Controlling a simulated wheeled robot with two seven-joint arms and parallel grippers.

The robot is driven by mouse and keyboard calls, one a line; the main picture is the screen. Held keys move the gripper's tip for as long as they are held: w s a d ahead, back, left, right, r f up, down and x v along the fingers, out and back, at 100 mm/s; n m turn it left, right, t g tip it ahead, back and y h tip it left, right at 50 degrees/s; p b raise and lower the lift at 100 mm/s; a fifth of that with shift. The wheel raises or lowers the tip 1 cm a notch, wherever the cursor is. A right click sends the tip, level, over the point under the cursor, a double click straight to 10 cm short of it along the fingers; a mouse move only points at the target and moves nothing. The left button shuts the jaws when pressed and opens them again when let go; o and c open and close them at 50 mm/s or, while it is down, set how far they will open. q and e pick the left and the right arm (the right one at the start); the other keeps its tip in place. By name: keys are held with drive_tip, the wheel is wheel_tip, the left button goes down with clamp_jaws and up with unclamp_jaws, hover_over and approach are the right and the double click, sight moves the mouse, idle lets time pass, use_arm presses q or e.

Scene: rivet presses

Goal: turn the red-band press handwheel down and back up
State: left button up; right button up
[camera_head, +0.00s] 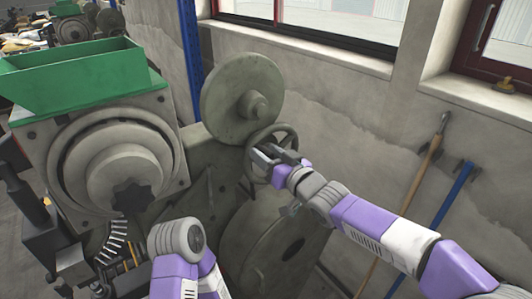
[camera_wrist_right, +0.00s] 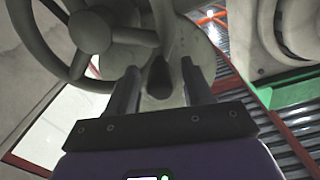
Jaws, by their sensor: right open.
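The grey spoked handwheel (camera_head: 291,136) sits on the side of the grey press, below a large round disc. No red band can be made out on it. My right gripper (camera_head: 268,154) is at the handwheel, its fingers in front of the wheel in the head view. In the right wrist view the handwheel (camera_wrist_right: 90,31) fills the upper left. There the right gripper (camera_wrist_right: 168,82) is open, with its two fingers apart near the rim; I cannot tell if they touch it. My left arm shows at the bottom of the head view, but its gripper is not visible.
The large grey disc (camera_head: 242,97) is just above the handwheel. A machine with a green hopper (camera_head: 75,79) stands at the left. Wooden (camera_head: 421,178) and blue (camera_head: 452,194) poles lean on the wall at the right. A lower round housing (camera_head: 268,245) is below the wheel.

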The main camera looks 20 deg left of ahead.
drive_tip(key=shift+w+a, duration=0.2)
drive_tip(key=shift+a, duration=0.05)
clamp_jaws()
idle(0.3)
